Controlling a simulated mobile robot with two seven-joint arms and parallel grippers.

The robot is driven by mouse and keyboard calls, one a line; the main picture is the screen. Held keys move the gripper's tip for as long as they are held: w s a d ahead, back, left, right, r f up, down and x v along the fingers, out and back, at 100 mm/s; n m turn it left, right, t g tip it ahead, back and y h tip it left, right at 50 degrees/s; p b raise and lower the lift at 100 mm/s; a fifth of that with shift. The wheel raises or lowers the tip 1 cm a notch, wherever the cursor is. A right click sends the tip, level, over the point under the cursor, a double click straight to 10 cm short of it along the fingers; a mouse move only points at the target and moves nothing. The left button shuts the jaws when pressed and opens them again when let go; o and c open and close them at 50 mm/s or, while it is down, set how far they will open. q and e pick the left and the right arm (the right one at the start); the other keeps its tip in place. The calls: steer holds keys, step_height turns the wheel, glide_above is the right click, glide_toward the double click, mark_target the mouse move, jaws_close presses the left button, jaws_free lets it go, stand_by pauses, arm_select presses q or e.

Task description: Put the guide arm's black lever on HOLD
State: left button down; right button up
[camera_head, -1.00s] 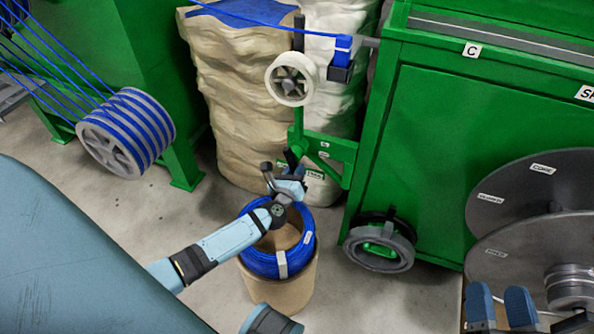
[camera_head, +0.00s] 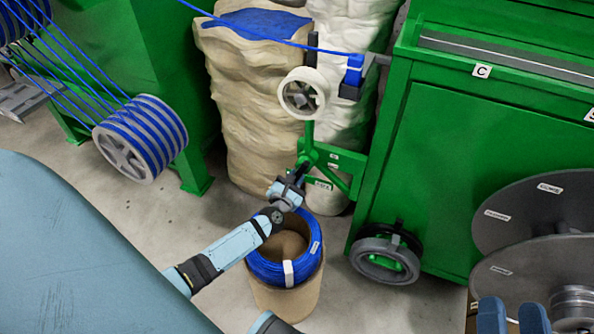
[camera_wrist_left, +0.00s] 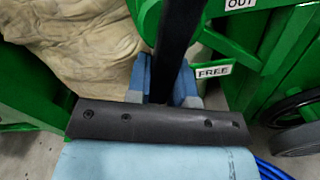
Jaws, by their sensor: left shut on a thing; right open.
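The green guide arm (camera_head: 309,150) carries a pale wheel (camera_head: 303,93) and stands on the green machine's left side. Its black lever (camera_head: 302,171) points down towards my left gripper (camera_head: 294,182). In the left wrist view the black lever (camera_wrist_left: 174,45) runs down between the two blue fingers of my left gripper (camera_wrist_left: 160,85), which is shut on it. A FREE label (camera_wrist_left: 212,71) is just right of the lever's lower part, and an OUT label (camera_wrist_left: 240,3) is higher up. I cannot read a HOLD label. My right gripper (camera_head: 514,316) is open and empty at the bottom right.
A blue cable coil (camera_head: 265,270) sits on a brown drum (camera_head: 283,301) below my left gripper. A grey-black wheel (camera_head: 385,262) is on the machine's lower left. Large grey discs (camera_head: 535,202) stand at the right. Bare floor (camera_head: 215,215) shows at left.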

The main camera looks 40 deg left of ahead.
arm_select(q)
steer(key=shift+a+m, duration=0.1)
steer(key=shift+m, duration=0.3)
arm_select(e)
steer(key=shift+d+f, duration=0.1)
steer(key=shift+f, duration=0.35)
arm_select(q)
steer(key=c, duration=1)
jaws_free()
steer(key=shift+s, duration=0.15)
steer(key=p+v, duration=0.2)
steer(key=v, duration=1.1)
steer(key=shift+s, duration=0.3)
arm_select(e)
steer(key=shift+w+d+f+g+h, duration=0.1)
steer(key=shift+d+f+g+h, duration=0.15)
steer(key=shift+f+g+h, duration=0.5)
steer(key=shift+w+d+f+g+h, duration=0.1)
steer(key=shift+d+f+g+h, duration=0.2)
steer(key=shift+f, duration=0.85)
